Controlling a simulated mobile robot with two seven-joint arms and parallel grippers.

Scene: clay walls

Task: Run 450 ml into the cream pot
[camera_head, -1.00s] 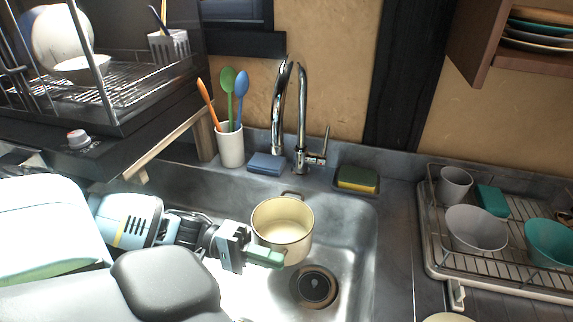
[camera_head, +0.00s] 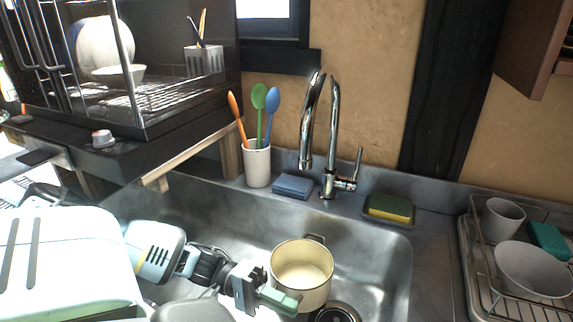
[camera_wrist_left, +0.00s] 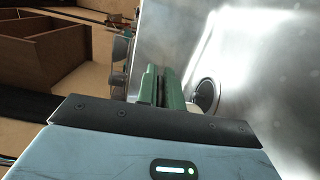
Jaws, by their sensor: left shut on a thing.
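The cream pot (camera_head: 302,262) is in the sink, upright, in the head view. Its open top faces up, and no water shows in it. A small dark handle (camera_head: 314,238) is on its far side. My left gripper (camera_head: 280,300), with green fingers, is shut at the pot's near side, apparently on a near handle that the fingers hide. No stream shows.
The sink (camera_head: 385,255) has a drain (camera_head: 337,313) beside the pot. A blue sponge (camera_head: 292,186), a yellow-green sponge (camera_head: 390,208) and a cup of spoons (camera_head: 257,165) line the back ledge. A dish rack (camera_head: 470,270) is at the right, a dark shelf unit (camera_head: 150,120) at the left.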

